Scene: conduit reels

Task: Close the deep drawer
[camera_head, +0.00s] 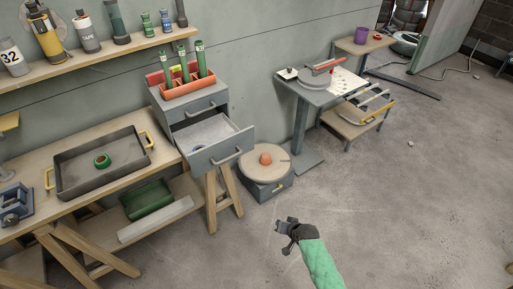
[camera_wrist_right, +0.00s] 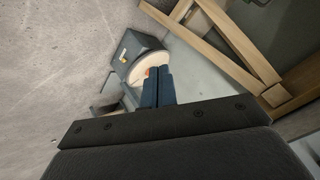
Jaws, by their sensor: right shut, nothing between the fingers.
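The grey drawer cabinet (camera_head: 157,105) stands at the right end of the wooden workbench. Its lower, deeper drawer (camera_head: 228,148) is pulled out toward the room, with a bar handle on its front and a pale interior showing a small object inside. The shallower drawer (camera_head: 199,107) above it is shut. My right gripper (camera_head: 281,226) is over the open floor, to the right of and nearer than the drawer, apart from it. In the right wrist view its fingers (camera_wrist_right: 157,88) are together and empty. My left gripper is not in view.
A low grey box with a round wooden top (camera_head: 265,163) stands on the floor beside the trestle legs (camera_head: 223,190); it also shows in the wrist view (camera_wrist_right: 142,58). A tray (camera_head: 75,186) lies on the bench. An orange caddy (camera_head: 187,87) sits atop the cabinet. Floor at right is mostly clear.

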